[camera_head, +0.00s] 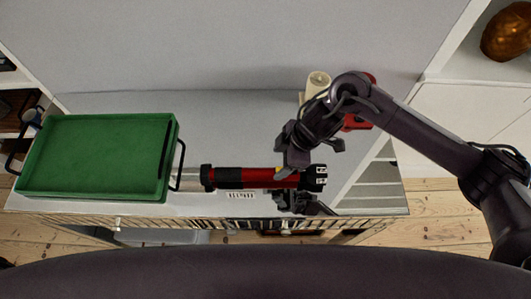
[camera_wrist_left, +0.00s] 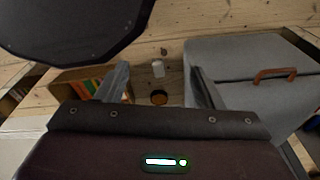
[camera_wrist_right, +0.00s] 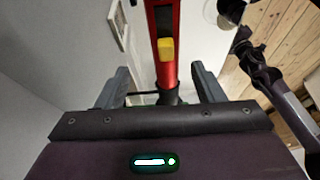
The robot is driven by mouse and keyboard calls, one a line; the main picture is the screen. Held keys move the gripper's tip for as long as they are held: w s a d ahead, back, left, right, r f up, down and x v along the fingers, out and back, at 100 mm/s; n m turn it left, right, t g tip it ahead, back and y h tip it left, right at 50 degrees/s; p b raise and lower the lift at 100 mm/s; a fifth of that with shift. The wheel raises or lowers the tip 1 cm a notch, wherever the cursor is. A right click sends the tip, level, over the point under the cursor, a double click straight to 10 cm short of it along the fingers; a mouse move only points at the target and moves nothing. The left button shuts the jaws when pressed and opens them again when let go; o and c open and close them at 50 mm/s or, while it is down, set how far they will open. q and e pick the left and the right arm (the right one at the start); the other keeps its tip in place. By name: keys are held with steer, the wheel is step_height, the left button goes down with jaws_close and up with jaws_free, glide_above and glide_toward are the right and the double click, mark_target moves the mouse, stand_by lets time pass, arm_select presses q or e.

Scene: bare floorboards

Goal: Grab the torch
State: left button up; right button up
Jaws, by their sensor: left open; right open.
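The red and black torch (camera_head: 243,178) lies lengthwise on the light cabinet top in the head view. My right gripper (camera_head: 293,186) is open around the torch's right part, with the torch between its fingers. In the right wrist view the torch (camera_wrist_right: 166,60), with its yellow switch, runs up from between the spread fingers of my right gripper (camera_wrist_right: 160,85). Contact with the fingers cannot be told. My left gripper (camera_wrist_left: 158,78) is open and empty in the left wrist view and does not show in the head view.
A green tray (camera_head: 98,158) with dark handles stands left of the torch. A pale cylinder (camera_head: 317,82) and a red object (camera_head: 358,123) stand behind my right arm, partly hidden. The left wrist view shows a grey case (camera_wrist_left: 250,85) and a wooden box (camera_wrist_left: 75,85) on floorboards.

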mark_target(269, 171)
steer(key=shift+s+f, duration=0.25)
steer(key=shift+s+a+f, duration=0.5)
steer(key=shift+s+f, duration=0.05)
steer(key=shift+s, duration=0.05)
steer(key=shift+p+x, duration=0.6)
steer(key=shift+x, duration=0.55)
steer(key=shift+w+a+f, duration=0.2)
steer(key=shift+a+f, duration=0.1)
steer(key=shift+f, duration=0.25)
steer(key=shift+w+a+f, duration=0.2)
steer(key=shift+a+f, duration=0.1)
steer(key=shift+f, duration=0.55)
steer(key=c, duration=0.8)
steer(key=shift+a+r, duration=0.1)
steer(key=c, duration=0.4)
arm_select(q)
steer(key=s, duration=0.2)
steer(key=s+r, duration=0.1)
steer(key=s, duration=0.1)
steer(key=shift+s+a+r, duration=0.1)
steer(key=shift+s+a, duration=0.05)
steer(key=shift+s, duration=0.2)
steer(key=shift+w, duration=0.1)
